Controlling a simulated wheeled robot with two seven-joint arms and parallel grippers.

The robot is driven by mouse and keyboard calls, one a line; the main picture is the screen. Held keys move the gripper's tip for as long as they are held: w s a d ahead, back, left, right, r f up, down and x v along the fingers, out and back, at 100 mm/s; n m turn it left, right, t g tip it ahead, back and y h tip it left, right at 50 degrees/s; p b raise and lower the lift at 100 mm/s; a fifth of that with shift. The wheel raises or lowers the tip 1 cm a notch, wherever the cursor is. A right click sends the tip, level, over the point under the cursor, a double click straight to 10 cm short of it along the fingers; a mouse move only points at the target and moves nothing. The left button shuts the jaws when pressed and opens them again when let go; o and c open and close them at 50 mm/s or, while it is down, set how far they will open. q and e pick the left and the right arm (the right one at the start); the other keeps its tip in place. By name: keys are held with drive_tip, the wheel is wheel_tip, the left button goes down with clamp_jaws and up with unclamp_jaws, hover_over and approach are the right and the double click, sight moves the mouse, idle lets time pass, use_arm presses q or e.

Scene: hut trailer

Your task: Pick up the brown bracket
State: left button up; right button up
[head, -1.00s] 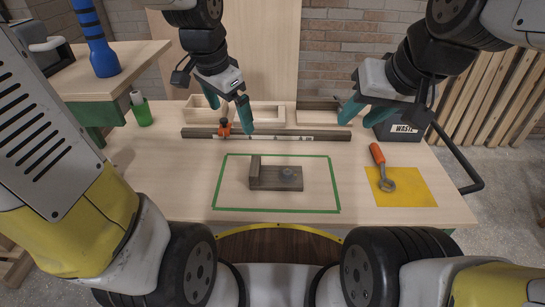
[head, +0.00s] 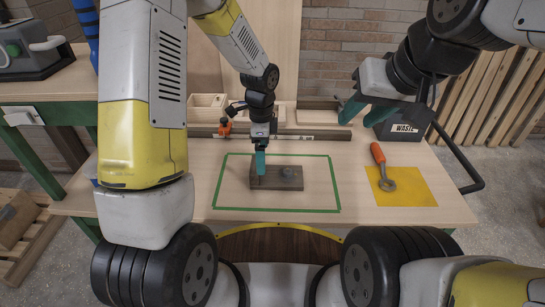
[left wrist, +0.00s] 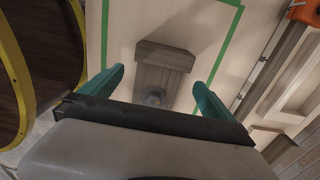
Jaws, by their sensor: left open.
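The brown bracket (head: 278,183) lies on the workbench inside a green taped rectangle. It has a flat plate with a grey round knob on it and a raised block at one end. In the left wrist view the bracket (left wrist: 165,57) lies beyond and between the open fingers of the left gripper (left wrist: 155,85), with nothing held. My right gripper (head: 362,113) hangs over the back right of the bench, its teal fingers apart.
An orange-handled tool (head: 381,168) lies on a yellow mat (head: 415,190) at the right. A metal rail (head: 310,133) with an orange clamp (head: 225,127) and wooden trays (head: 207,107) lie at the back.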

sight(277, 172)
use_arm(q)
wheel_tip(277, 172, down, 8)
drive_tip(key=shift+w+f, duration=0.15)
drive_tip(key=c, duration=1.7)
wheel_tip(277, 172, up, 10)
drive_tip(key=shift+r, duration=0.1)
drive_tip(key=shift+c, duration=0.2)
drive_tip(key=shift+f, duration=4.55)
drive_tip(key=shift+f, duration=0.1)
drive_tip(key=shift+f, duration=0.25)
drive_tip(key=shift+f, duration=0.2)
